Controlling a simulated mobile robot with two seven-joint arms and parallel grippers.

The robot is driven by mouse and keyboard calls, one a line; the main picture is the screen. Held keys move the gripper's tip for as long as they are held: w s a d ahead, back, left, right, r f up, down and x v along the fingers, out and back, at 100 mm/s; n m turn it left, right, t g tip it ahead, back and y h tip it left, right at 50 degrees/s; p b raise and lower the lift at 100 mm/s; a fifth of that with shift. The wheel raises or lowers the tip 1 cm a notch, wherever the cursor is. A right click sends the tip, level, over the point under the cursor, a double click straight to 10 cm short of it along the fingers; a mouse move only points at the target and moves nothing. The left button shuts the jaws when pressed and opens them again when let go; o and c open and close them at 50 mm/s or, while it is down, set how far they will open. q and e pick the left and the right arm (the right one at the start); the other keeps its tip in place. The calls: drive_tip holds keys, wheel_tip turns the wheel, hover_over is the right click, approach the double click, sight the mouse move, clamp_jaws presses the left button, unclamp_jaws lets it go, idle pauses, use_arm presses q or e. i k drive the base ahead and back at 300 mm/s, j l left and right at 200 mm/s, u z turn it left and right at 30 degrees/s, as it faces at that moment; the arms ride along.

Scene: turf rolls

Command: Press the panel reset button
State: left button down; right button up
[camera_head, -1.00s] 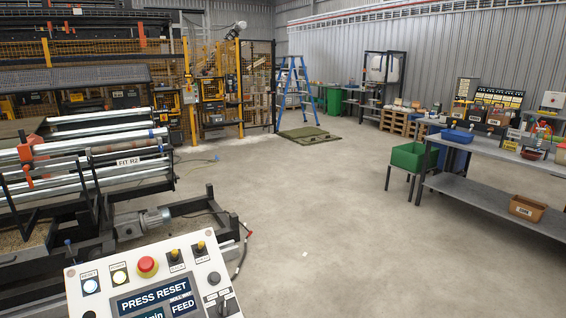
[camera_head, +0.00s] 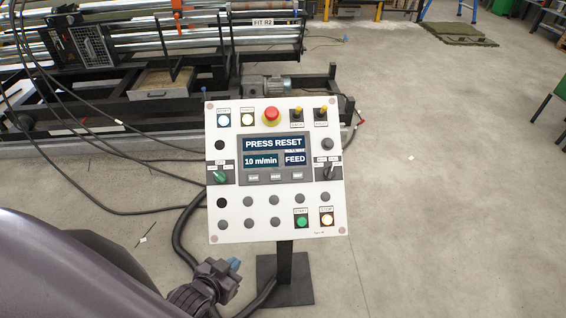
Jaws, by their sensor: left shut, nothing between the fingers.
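The white control panel (camera_head: 275,225) stands on a dark post in the middle of the view. Its reset button (camera_head: 224,121) is a pale bluish-white round button at the top left, under a small label. The panel screen (camera_head: 274,144) reads "PRESS RESET", "10 m/min" and "FEED". My left gripper (camera_head: 232,268) is low in the picture, below the panel's lower left corner. It is shut and empty, apart from the reset button. My left arm comes in from the lower left. My right gripper is not in view.
Beside the reset button are a yellowish lit button (camera_head: 248,120) and a red emergency stop (camera_head: 271,115). A green button (camera_head: 302,221) and a lit stop button (camera_head: 327,219) sit at the lower right. Roller machinery (camera_head: 200,40) stands behind; cables cross the floor.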

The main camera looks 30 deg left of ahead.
sight(224, 120)
drive_tip(key=u, duration=1.25)
